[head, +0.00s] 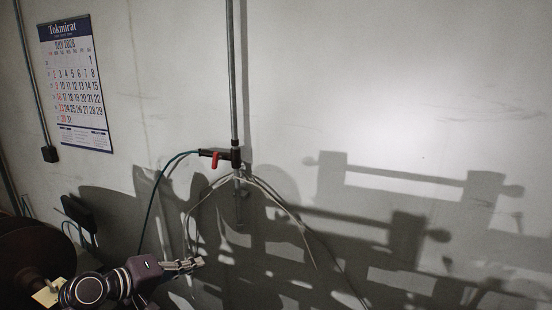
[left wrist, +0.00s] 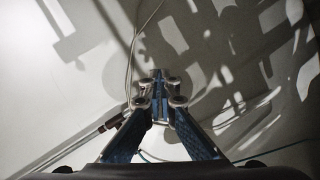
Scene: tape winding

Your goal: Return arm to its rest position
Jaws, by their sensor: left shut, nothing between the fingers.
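My left gripper (head: 184,265) is low in the head view, left of the middle, with its arm coming in from the lower left. Its fingers point right, in front of the wall. In the left wrist view the two blue-sided fingers (left wrist: 159,90) meet at their tips, with nothing between them. The gripper is shut and empty. My right gripper is in neither view.
A vertical pipe with a red-handled valve (head: 215,160) runs down the wall (head: 400,80), with loose cables hanging below. A calendar (head: 75,85) hangs at upper left. A dark brown round object (head: 30,255) stands at lower left. Large shadows fall on the wall.

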